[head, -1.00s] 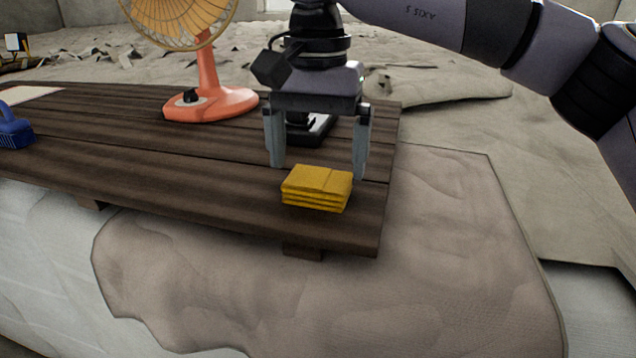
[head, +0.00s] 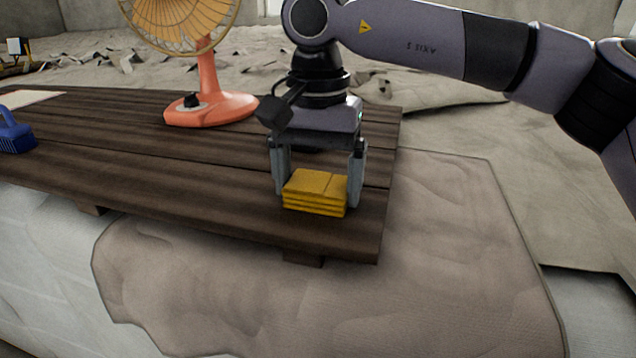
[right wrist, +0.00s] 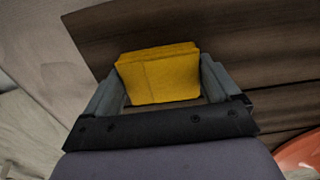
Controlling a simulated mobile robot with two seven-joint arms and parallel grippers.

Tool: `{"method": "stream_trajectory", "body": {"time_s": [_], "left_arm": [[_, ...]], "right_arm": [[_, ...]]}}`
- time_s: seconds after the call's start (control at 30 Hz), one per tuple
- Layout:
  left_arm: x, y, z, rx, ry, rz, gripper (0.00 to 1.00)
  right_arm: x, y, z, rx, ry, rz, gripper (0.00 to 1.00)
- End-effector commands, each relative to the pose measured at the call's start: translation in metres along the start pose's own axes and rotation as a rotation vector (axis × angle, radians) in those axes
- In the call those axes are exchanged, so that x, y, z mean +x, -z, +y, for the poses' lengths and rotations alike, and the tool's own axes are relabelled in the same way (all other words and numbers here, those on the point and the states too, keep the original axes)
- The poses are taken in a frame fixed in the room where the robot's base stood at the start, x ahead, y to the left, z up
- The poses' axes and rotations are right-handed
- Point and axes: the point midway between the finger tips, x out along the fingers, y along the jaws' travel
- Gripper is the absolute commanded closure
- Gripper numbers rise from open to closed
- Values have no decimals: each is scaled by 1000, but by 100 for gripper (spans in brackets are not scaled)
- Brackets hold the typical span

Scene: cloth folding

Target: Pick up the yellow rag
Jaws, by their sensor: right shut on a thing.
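The yellow rag (head: 316,192) is a folded stack of several layers near the right front corner of the dark wooden table (head: 180,190). My right gripper (head: 318,190) is lowered over it from above, with one finger at each side of the rag, and is shut on it. In the right wrist view the rag (right wrist: 158,76) lies between the two fingers of the gripper (right wrist: 158,85). I cannot tell whether the rag is lifted off the boards. My left gripper is not in view.
An orange fan (head: 208,105) stands on the table behind and left of the rag. A blue brush-like object (head: 14,135) and a pale sheet (head: 32,98) lie at the far left. The boards left of the rag are clear.

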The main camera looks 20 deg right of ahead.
Motion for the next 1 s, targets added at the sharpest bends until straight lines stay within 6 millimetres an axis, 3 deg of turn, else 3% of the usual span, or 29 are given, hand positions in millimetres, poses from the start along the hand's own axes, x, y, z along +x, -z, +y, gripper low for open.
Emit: {"method": "stream_trajectory", "body": {"time_s": [0.27, 0.57, 0.7, 0.8, 1.0], "left_arm": [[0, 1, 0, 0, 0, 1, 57], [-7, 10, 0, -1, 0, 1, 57], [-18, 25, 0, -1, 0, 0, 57], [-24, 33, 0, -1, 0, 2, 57], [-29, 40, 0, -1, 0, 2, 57]], "right_arm": [[-34, 0, -1, 1, 4, 1, 40], [-120, -1, -1, 1, 4, 0, 40], [-162, -1, 0, 0, 0, 2, 40], [-179, 0, 0, 1, 0, 3, 40], [-195, 0, -1, -1, -2, 1, 40]]}}
